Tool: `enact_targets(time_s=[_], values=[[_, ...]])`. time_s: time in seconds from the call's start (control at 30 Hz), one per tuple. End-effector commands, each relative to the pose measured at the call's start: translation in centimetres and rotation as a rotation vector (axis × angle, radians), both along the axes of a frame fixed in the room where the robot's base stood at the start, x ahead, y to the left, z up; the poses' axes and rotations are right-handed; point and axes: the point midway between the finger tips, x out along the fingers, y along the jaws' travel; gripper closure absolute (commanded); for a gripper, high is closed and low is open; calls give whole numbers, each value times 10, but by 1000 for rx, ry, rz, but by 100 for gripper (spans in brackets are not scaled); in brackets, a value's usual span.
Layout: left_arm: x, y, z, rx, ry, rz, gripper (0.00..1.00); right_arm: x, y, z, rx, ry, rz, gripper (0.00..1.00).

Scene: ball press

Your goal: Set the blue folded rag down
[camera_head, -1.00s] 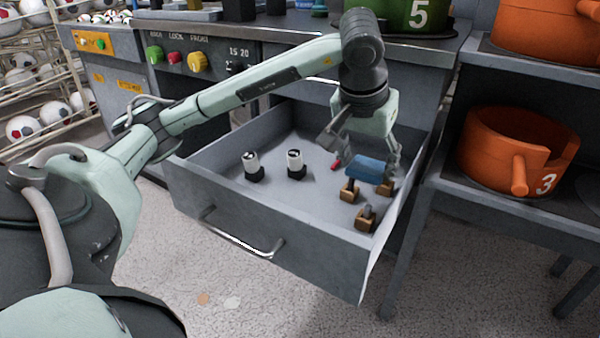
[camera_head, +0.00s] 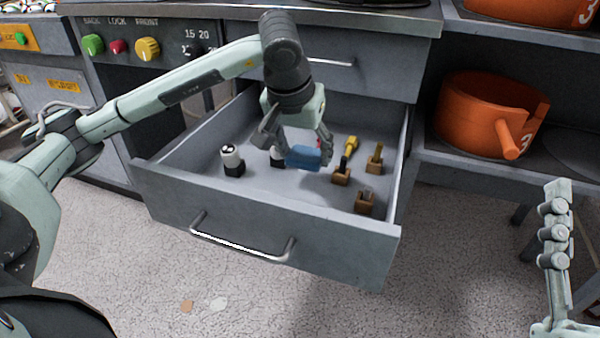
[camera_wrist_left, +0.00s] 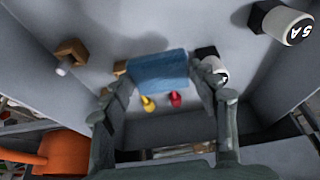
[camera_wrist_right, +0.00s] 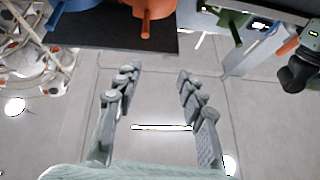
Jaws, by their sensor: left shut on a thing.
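The blue folded rag (camera_head: 303,157) is held in my left gripper (camera_head: 296,145) over the open drawer (camera_head: 265,247). In the left wrist view the rag (camera_wrist_left: 158,72) spans between the two fingertips, and the left gripper (camera_wrist_left: 160,88) is shut on it. The rag hides part of a black-and-white stamp-like piece behind it. I cannot tell whether the rag touches the drawer floor. My right gripper (camera_wrist_right: 154,85) is open and empty in the right wrist view, above bare floor; part of it shows at the right edge of the head view.
In the drawer stand a black-and-white piece (camera_head: 232,160) and several small wooden-based pieces, such as one with a grey knob (camera_head: 364,201). A yellow-handled piece (camera_head: 349,147) is near the back. An orange pot (camera_head: 482,115) sits on the right shelf. The drawer's front left floor is bare.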

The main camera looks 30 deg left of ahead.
Motion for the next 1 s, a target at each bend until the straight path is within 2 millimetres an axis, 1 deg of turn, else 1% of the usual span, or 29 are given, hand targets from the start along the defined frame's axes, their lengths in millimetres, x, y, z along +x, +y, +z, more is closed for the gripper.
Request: enact_targets(time_s=[0.03,0.27,0.4,0.47,0.9,0.93,1.0], values=[[-1,0,-11,1,3,0,68,-1,-1,1,7,-21,-2,60],[0,0,-28,1,1,0,68,-5,-4,8,23,-70,-5,60],[-1,0,-49,0,3,0,68,-10,-7,14,40,-122,-10,60],[0,0,-56,1,1,0,68,-12,-8,16,46,-139,-12,60],[0,0,-60,0,-2,0,68,-16,-11,21,59,-181,-15,60],[0,0,-60,0,-2,0,40,-16,-11,22,61,-186,-15,60],[0,0,-59,0,-2,0,31,-16,-11,22,60,-183,-15,60]])
